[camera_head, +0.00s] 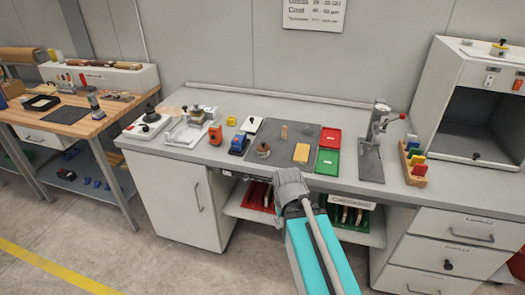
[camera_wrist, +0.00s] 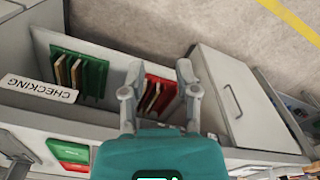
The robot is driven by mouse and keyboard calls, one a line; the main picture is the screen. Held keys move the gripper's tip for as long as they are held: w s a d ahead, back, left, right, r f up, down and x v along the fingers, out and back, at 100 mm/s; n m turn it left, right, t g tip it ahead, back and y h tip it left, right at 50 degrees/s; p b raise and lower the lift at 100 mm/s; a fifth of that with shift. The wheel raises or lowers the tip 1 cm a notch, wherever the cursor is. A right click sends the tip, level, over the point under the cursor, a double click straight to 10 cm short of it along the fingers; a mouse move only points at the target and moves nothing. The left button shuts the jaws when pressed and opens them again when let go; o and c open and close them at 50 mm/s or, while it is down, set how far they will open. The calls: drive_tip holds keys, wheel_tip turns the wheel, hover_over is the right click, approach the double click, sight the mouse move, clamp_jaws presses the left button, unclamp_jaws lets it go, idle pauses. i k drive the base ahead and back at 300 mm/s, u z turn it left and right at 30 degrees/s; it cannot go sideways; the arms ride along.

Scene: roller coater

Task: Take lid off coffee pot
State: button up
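I cannot make out a clear coffee pot or pot lid in either view. A small brown round item with a dark knob (camera_head: 263,150) sits on the dark grey mat; it is too small to tell what it is. My gripper (camera_head: 290,180) is in front of the bench's front edge in the head view, mostly hidden by my wrist. In the wrist view, its two fingers (camera_wrist: 160,75) are spread apart with nothing between them. They point toward the shelf area below the worktop.
The grey worktop (camera_head: 345,178) holds a dark mat (camera_head: 283,135), red tray (camera_head: 330,138), green tray (camera_head: 327,161), lever device (camera_head: 375,140) and scale (camera_head: 147,127). Below are red (camera_wrist: 157,95) and green bins (camera_wrist: 82,75). A cabinet box (camera_head: 470,100) stands right; a wooden table (camera_head: 75,115) left.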

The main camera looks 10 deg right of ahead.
sight(264, 147)
drive_tip(key=k, duration=1.35)
drive_tip(key=u, duration=0.45)
drive_tip(key=i, duration=1.8)
drive_tip(key=z, duration=0.7)
